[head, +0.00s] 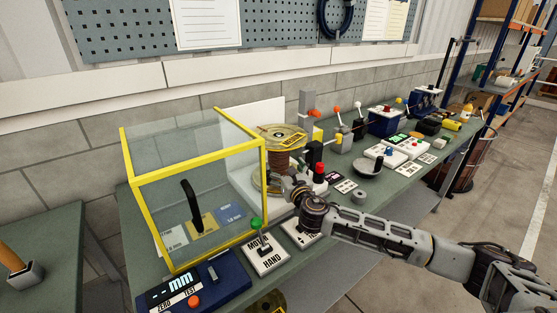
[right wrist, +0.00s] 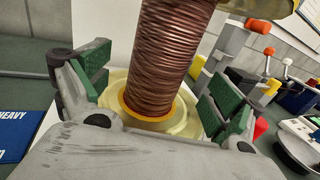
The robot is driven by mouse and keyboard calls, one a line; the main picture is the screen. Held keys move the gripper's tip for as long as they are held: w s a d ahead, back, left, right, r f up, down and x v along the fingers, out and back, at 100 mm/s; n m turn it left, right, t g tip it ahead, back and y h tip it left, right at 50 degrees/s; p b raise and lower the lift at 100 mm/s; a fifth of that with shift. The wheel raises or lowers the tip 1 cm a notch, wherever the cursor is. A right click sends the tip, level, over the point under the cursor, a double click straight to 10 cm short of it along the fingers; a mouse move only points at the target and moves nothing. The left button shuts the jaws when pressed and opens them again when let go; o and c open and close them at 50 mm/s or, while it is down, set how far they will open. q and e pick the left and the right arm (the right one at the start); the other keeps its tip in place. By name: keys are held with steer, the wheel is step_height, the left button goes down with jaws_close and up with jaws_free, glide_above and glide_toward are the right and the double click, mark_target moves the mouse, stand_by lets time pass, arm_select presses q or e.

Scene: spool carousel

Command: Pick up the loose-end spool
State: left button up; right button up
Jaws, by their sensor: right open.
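I cannot make out a loose wire end. My right gripper (head: 291,188) is at the spool's lower part, coming from the right. Its green-padded fingers are open, one on each side of the winding, with visible gaps to it. My left gripper is not in view.
The yellow-framed clear box (head: 205,171) stands just left of the spool. A green-knobbed control box (head: 264,256) and a blue meter (head: 193,291) lie in front. A red-topped post (head: 320,172) is close on the right. Several devices line the bench further right.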

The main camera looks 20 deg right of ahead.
mark_target(282, 165)
steer(key=shift+w+a, duration=0.1)
steer(key=shift+w, duration=2.95)
steer(key=c, duration=2)
steer(key=shift+r, duration=0.35)
jaws_close()
steer(key=shift+w+r, duration=0.1)
steer(key=shift+r+p, duration=0.5)
steer(key=shift+p, duration=0.25)
steer(key=shift+r+p, duration=0.3)
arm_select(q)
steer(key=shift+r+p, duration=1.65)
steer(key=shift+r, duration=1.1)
arm_select(e)
steer(key=shift+r, duration=1.6)
